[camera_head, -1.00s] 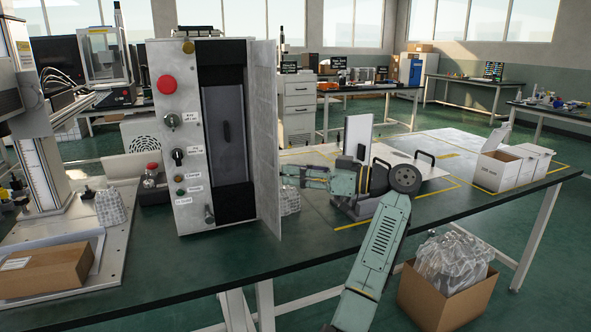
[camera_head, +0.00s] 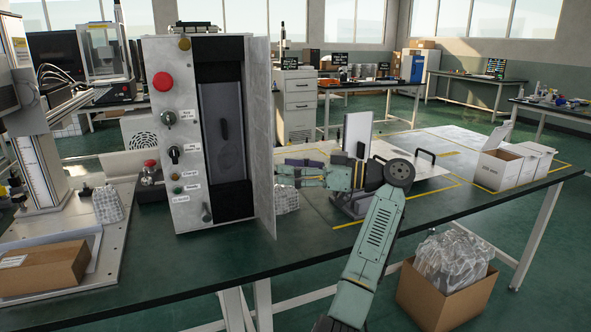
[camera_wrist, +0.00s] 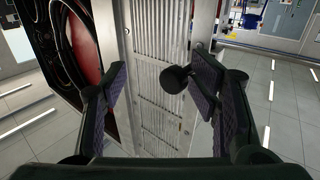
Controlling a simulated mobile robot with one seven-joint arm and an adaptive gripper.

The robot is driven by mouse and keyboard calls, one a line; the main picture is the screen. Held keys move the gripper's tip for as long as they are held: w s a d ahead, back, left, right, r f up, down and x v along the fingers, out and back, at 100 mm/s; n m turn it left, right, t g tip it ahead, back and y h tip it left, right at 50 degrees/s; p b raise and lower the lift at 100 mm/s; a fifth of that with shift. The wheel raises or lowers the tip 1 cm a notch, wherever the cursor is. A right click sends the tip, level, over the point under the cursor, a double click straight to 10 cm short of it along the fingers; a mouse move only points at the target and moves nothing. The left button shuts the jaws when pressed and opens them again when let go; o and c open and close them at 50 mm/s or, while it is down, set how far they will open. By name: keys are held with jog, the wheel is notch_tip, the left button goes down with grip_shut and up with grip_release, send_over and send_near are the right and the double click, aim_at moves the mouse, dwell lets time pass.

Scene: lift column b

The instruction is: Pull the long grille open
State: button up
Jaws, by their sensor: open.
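The long grille (camera_wrist: 158,85) is a tall, pale metal panel with fine ribs, upright in the middle of the wrist view. A round black knob (camera_wrist: 175,79) stands out near its right side. My gripper (camera_wrist: 160,82) is open, with dark padded fingers on both sides of the view. The knob appears between them, closer to the right finger; I cannot tell whether they touch. In the head view my gripper (camera_head: 279,176) points left at a tall metal panel (camera_head: 262,130) jutting from a control cabinet (camera_head: 175,140). The grille's ribbed face is not visible there.
The cabinet's front has a red button (camera_head: 162,81), knobs and a dark recess. A small metal device (camera_head: 355,203) stands under my arm. White boxes (camera_head: 507,165) sit at the table's right, and a cardboard carton (camera_head: 440,299) is below it.

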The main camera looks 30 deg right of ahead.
jog(key=shift+w+r, duration=0.1)
jog(key=shift+w, duration=0.05)
dwell(0.4)
jog(key=v, duration=1.2)
dwell(0.3)
